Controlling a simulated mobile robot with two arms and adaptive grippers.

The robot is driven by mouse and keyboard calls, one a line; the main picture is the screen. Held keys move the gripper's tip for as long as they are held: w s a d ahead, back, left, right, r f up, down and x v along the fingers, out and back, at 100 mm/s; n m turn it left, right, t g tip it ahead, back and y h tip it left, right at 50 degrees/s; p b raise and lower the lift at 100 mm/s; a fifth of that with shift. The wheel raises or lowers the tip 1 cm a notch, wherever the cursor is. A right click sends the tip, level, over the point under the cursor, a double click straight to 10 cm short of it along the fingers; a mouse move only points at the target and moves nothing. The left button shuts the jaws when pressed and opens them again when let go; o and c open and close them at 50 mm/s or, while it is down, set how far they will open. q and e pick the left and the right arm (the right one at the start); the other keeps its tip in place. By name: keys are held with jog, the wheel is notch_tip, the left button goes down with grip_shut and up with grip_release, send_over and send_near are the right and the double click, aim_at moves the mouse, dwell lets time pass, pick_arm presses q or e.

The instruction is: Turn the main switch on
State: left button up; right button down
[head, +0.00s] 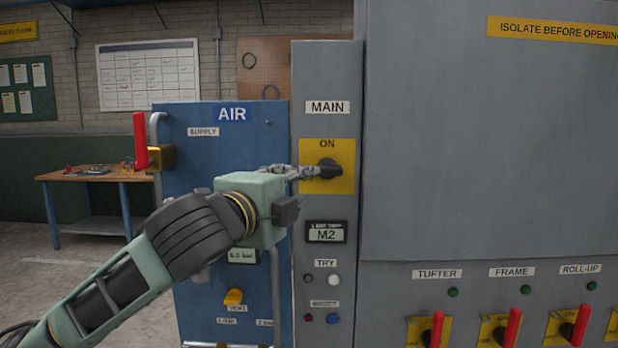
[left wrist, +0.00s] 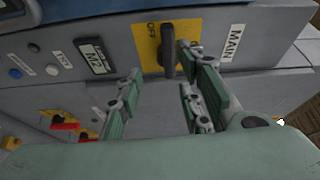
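The main switch is a black rotary handle (head: 329,170) on a yellow plate (head: 341,150), under a MAIN label. ON shows at the plate's top in the head view. In the left wrist view the handle (left wrist: 167,50) lies crosswise to the panel's height, and OFF shows beside it on the plate (left wrist: 150,48). My left gripper (head: 304,171) is at the switch from the left and hides part of the plate. In the left wrist view its fingers (left wrist: 159,70) are apart, with the handle at the gap between the tips. Contact cannot be told. My right gripper is not in view.
A blue AIR panel (head: 222,160) with a red lever (head: 140,140) stands left of the switch column. Below the switch are an M2 display (head: 326,232) and small buttons. A grey cabinet (head: 480,150) with several red-handled switches is on the right.

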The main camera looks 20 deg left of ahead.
pick_arm(q)
jog(key=w+r+p, duration=0.1)
jog(key=w+p, duration=0.1)
jog(key=w, duration=0.5)
jog(key=shift+w+d, duration=0.15)
jog(key=shift+d, duration=0.2)
jog(key=shift+r, duration=0.1)
grip_shut()
